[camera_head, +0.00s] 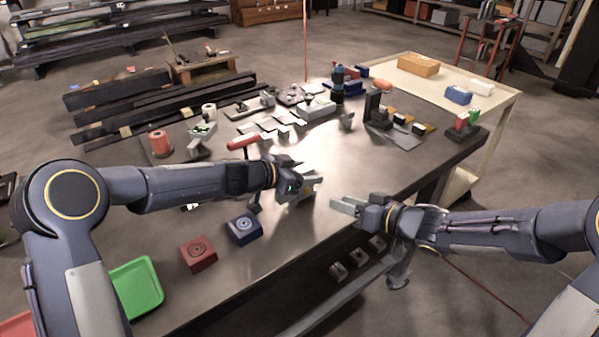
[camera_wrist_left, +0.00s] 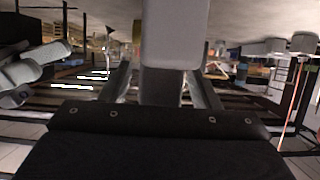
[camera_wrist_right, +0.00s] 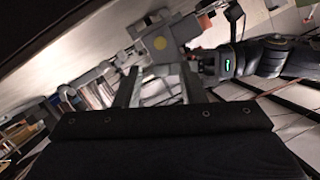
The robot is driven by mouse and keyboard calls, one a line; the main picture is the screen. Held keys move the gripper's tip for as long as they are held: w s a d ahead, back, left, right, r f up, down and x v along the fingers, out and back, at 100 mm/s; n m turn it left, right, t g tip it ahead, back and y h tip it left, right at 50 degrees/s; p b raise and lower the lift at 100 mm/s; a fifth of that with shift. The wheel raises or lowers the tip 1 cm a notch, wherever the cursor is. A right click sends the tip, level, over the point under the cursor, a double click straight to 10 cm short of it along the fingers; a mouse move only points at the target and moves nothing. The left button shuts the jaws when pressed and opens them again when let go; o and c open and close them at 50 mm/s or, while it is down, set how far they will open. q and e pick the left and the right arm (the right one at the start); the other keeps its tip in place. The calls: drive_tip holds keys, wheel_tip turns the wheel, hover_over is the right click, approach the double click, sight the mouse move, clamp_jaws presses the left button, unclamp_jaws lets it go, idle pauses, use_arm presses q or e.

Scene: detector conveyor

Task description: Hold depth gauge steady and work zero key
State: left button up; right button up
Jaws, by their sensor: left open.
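A grey boxy device, which looks like the depth gauge (camera_head: 299,191), is at my left gripper (camera_head: 306,183) above the bench. In the left wrist view a large pale grey block (camera_wrist_left: 173,45) fills the space between the open left fingers; I cannot tell whether they touch it. My right gripper (camera_head: 345,204) is apart from it, to the right over the bench's front edge, with its fingers spread and empty. The right wrist view shows the grey device with a yellow round spot (camera_wrist_right: 159,43) beyond these fingers (camera_wrist_right: 158,88). The zero key cannot be made out for certain.
A red-handled tool (camera_head: 243,142) stands behind my left forearm. Several small devices crowd the back. The bench (camera_head: 360,160) is bare right of centre.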

use_arm(q)
drive_tip(key=shift+c, duration=0.5)
clamp_jaws()
use_arm(e)
clamp_jaws()
idle(1.3)
